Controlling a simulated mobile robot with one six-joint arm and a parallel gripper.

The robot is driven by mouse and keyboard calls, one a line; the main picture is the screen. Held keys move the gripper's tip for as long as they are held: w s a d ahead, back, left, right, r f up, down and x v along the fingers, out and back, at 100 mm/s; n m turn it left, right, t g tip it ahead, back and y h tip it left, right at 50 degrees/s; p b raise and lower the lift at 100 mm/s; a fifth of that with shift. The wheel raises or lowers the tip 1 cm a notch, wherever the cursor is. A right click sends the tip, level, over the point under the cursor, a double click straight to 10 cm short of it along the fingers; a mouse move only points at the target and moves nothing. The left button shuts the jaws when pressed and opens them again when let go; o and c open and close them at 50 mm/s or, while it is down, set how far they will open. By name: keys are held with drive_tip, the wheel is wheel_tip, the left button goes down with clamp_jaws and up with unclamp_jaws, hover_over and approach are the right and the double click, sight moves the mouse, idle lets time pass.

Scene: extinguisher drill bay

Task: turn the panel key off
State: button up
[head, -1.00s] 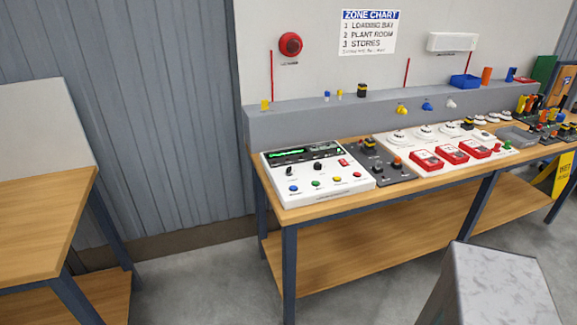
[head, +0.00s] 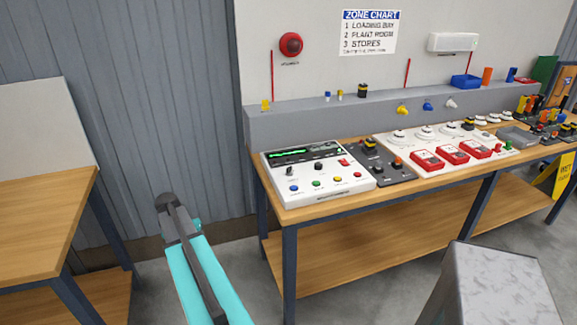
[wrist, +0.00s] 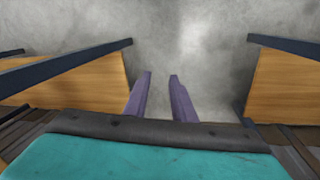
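The white control panel (head: 316,173) lies at the left end of the workbench in the head view. It has a dark display with green marks, coloured buttons along its front and a red switch. A small key-like part (head: 289,171) stands on its left half, and a dark knob sits right of it; which way the key points is too small to tell. In the wrist view my gripper (wrist: 160,78) has its two purple fingers apart with nothing between them, over grey floor. In the head view my arm is left of the bench, away from the panel.
A dark switch plate (head: 382,160) and a white board (head: 440,148) with red call points lie right of the panel. A grey ledge (head: 310,122) runs behind. Another wooden table (head: 40,222) stands left, and a grey block (head: 497,280) front right. Floor between the tables is free.

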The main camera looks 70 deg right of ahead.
drive_tip(key=s+d+r+m, duration=0.3)
drive_tip(key=d+r, duration=0.6)
drive_tip(key=d, duration=0.2)
wheel_tip(320, 180, up, 25)
drive_tip(key=m+h, duration=0.3)
drive_tip(key=m, duration=0.4)
hover_over(288, 168)
drive_tip(key=w+a, duration=0.2)
drive_tip(key=a, duration=0.3)
drive_tip(key=shift+d+f, duration=0.15)
drive_tip(key=shift+d, duration=0.05)
drive_tip(key=shift+f, duration=0.1)
drive_tip(key=shift+p+x, duration=1.65)
drive_tip(key=shift+x, duration=5.2)
drive_tip(key=shift+c, duration=0.3)
